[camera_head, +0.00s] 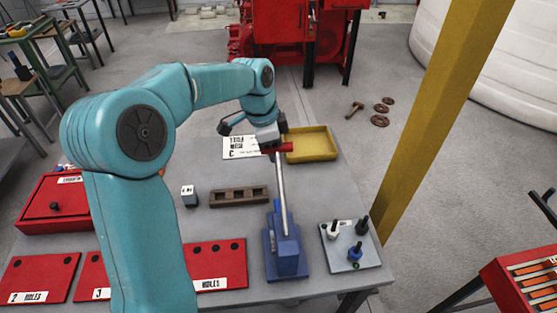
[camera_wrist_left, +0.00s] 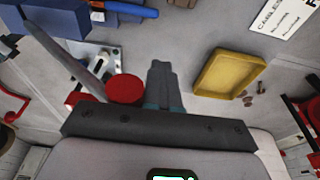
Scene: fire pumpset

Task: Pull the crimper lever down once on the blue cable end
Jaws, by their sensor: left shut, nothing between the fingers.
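The crimper (camera_head: 285,250) is a blue upright block near the front right of the grey table. Its metal lever (camera_head: 281,195) stands nearly upright, topped by a red grip (camera_head: 277,148). My left gripper (camera_head: 268,136) is at the lever's top. In the left wrist view, its fingers (camera_wrist_left: 162,85) are shut and empty, just right of the round red grip end (camera_wrist_left: 125,88); whether they touch is unclear. The crimper's blue body (camera_wrist_left: 62,16) shows at that view's upper left. A blue peg-like piece (camera_head: 355,252) stands on the small plate.
The grey plate (camera_head: 371,260) with several pegs lies right of the crimper. A yellow tray (camera_head: 311,144) and a printed card (camera_head: 240,147) lie behind. A brown slotted block (camera_head: 239,196) and a grey cube (camera_head: 189,196) sit left. A yellow post (camera_head: 440,110) rises beyond the table's right edge.

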